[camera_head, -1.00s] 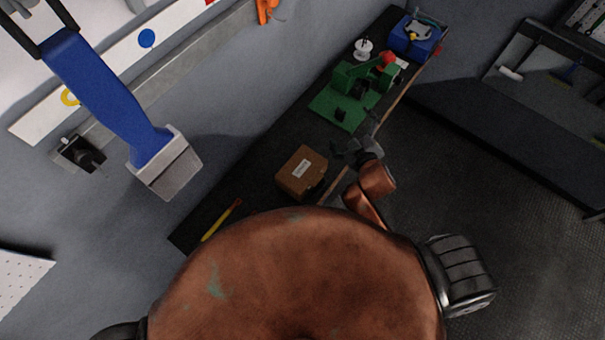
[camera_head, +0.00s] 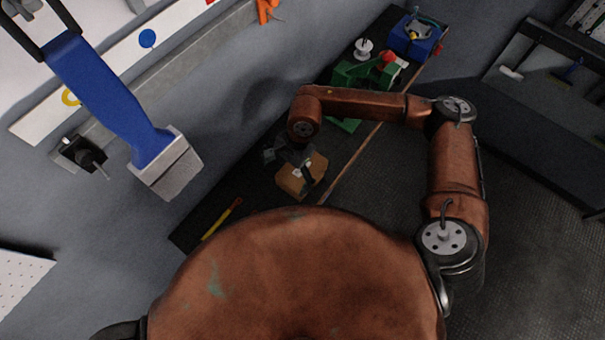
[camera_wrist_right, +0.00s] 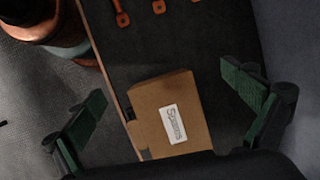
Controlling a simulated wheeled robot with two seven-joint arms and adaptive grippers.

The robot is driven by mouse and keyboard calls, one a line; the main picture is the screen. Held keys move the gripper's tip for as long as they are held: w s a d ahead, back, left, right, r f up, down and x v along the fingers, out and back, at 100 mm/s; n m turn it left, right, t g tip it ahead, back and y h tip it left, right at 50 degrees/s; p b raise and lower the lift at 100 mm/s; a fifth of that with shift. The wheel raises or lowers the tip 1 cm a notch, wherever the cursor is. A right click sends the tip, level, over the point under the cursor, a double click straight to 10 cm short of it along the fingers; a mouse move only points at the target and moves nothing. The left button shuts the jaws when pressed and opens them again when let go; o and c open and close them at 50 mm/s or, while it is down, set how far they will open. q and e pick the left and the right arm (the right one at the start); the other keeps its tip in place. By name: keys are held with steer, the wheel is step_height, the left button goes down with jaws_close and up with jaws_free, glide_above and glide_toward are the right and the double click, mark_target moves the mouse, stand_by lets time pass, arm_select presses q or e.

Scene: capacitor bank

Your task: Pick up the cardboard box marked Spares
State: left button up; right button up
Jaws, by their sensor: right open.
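The cardboard box (camera_head: 297,183) rests on the dark bench top, close to its edge. In the right wrist view the box (camera_wrist_right: 187,93) shows a white label (camera_wrist_right: 173,124) that reads Spares. My right gripper (camera_head: 293,158) is just above the box in the head view and covers part of it. In the right wrist view the right gripper (camera_wrist_right: 172,115) is open, with one green-padded finger on each side of the box and visible gaps to it. My left gripper is not in view.
The dark bench (camera_head: 193,226) carries a yellow-and-red tool (camera_head: 222,218), a green fixture (camera_head: 358,74), a white spool (camera_head: 363,48) and a blue box (camera_head: 414,36). A wall stands behind the bench.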

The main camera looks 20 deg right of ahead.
steer(key=w+d+h, duration=0.1)
steer(key=d, duration=0.1)
steer(key=w+d+h, duration=0.1)
steer(key=d, duration=0.2)
steer(key=w+d+t+h, duration=0.1)
steer(key=d, duration=0.1)
steer(key=shift+w+d+f+n, duration=0.3)
steer(key=shift+w+n, duration=0.1)
step_height(320, 180, down, 7)
steer(key=p, duration=0.2)
steer(key=shift+w+a+f+p, duration=0.1)
steer(key=shift+w+f+p, duration=0.05)
steer(key=shift+p, duration=0.25)
steer(key=shift+c, duration=0.4)
steer(key=c, duration=1.7)
steer(key=shift+r, duration=0.2)
